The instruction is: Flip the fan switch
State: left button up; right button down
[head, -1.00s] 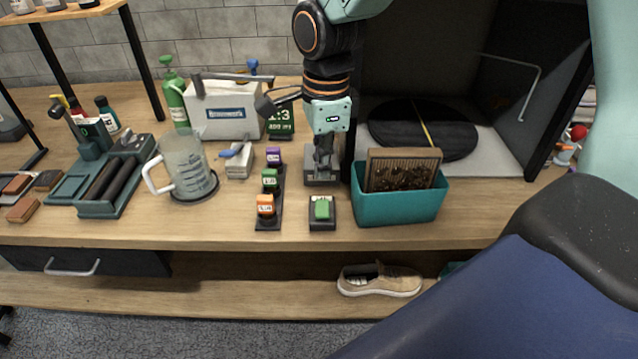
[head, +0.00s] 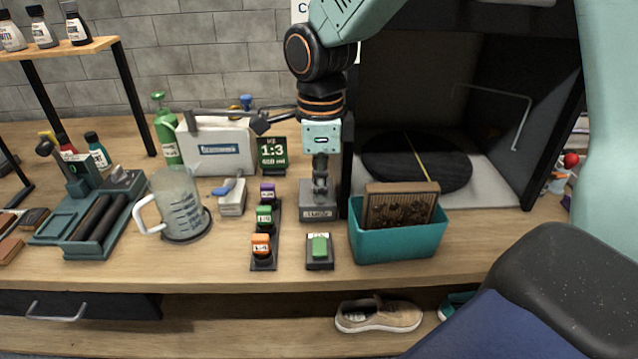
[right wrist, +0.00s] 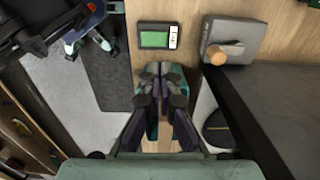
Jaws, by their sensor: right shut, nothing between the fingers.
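A small grey box (head: 318,213) with a label on its front stands on the bench, left of the black booth; I take it for the fan switch. In the right wrist view the grey box (right wrist: 240,36) shows a short lever with a tan round end (right wrist: 217,55). My right gripper (head: 320,190) points down in front of or over the box and hides its lever in the head view. In the right wrist view the right gripper (right wrist: 160,70) is shut and empty, below and left of the lever, with a visible gap. My left gripper is not in view.
A green-topped device (head: 319,247) stands just in front of the grey box. A teal bin (head: 400,242) with a brown board is close on the right. A rack of small bottles (head: 264,230) is on the left. The black booth (head: 415,90) rises behind the bin.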

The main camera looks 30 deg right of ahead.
aim_at(319, 240)
notch_tip(319, 240, down, 9)
jog(key=shift+f+b, duration=0.1)
jog(key=shift+b, duration=0.75)
jog(key=shift+f, duration=0.55)
jog(key=shift+w, duration=0.1)
jog(key=shift+d+g+p, duration=0.1)
jog(key=shift+g+p, duration=0.2)
jog(key=shift+p, duration=0.75)
jog(key=shift+w+f, duration=0.15)
jog(key=shift+f, duration=0.1)
jog(key=shift+r, duration=0.1)
